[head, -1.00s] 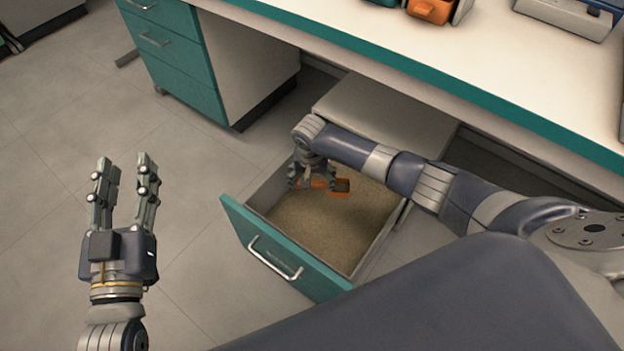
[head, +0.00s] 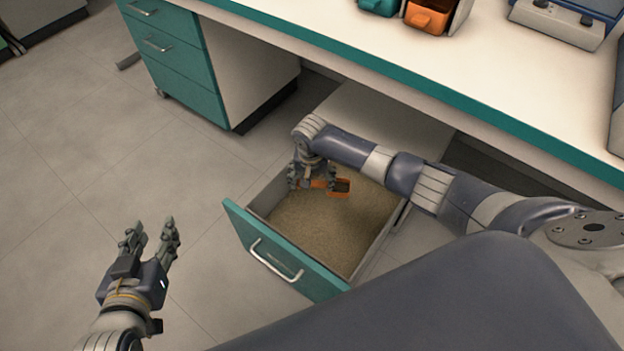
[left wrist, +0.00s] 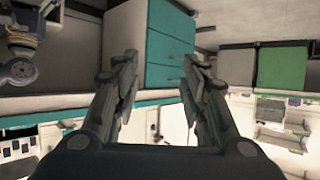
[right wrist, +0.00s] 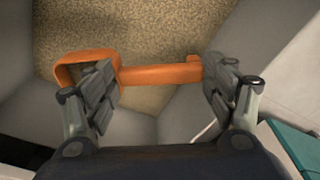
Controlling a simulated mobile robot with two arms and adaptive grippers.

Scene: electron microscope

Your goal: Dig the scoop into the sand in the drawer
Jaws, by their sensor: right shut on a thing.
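An open drawer with a teal front (head: 285,262) holds a bed of tan sand (head: 325,225). My right gripper (head: 314,183) is over the back left part of the drawer, pointing down, shut on an orange scoop (head: 340,188). In the right wrist view the scoop's handle (right wrist: 160,75) runs between the fingers, with its square cup at the left and the sand (right wrist: 150,25) behind it. I cannot tell whether the cup touches the sand. My left gripper (head: 152,236) is open and empty, out over the floor left of the drawer.
A white bench with a teal edge (head: 440,94) runs above and behind the drawer. A teal drawer cabinet (head: 176,62) stands at the back left. Orange and teal bins (head: 428,18) sit on the bench. The floor left of the drawer is clear.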

